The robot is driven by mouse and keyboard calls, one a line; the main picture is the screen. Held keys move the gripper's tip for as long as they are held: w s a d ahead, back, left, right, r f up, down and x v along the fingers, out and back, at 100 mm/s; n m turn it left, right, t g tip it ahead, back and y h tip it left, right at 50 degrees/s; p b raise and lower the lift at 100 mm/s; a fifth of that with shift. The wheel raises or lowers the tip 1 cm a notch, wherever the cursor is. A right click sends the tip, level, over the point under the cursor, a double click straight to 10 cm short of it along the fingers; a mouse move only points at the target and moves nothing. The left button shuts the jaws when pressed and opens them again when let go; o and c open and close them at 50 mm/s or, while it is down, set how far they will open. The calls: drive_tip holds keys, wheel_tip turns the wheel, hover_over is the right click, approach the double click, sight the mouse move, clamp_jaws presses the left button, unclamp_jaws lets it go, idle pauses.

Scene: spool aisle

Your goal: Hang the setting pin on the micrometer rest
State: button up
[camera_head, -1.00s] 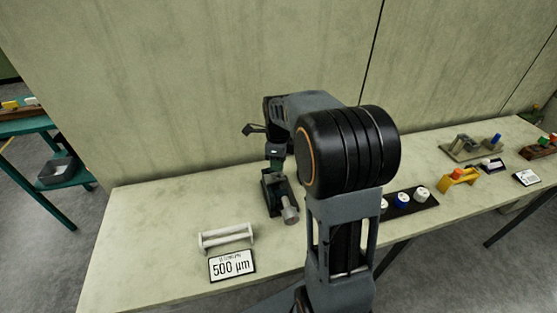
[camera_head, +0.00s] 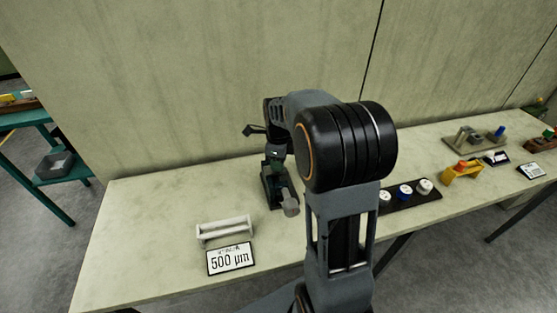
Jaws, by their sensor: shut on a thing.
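The micrometer rest (camera_head: 224,239) is the pale rack with two end plates, on the left part of the table behind a white card reading 500 µm. My gripper (camera_head: 277,191) reaches down over the table to the rest's right, partly hidden by my arm. Its dark fingers are shut on a grey, thick-ended piece, which I take to be the setting pin (camera_head: 290,207). The pin's head points down and toward the camera, apart from the rest. Its other end is hidden. I cannot tell its exact height over the table.
The 500 µm card (camera_head: 230,258) lies in front of the rest. A black tray (camera_head: 409,202) with white and blue spools lies right of my arm. A yellow holder (camera_head: 462,174) and a grey stand (camera_head: 472,140) are farther right. The table's left end is clear.

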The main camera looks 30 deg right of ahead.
drive_tip(key=shift+f, duration=0.25)
drive_tip(key=o, duration=1)
drive_tip(key=shift+c, duration=0.2)
wheel_tip(320, 180, up, 14)
drive_tip(key=shift+p, duration=0.4)
drive_tip(key=shift+f, duration=0.1)
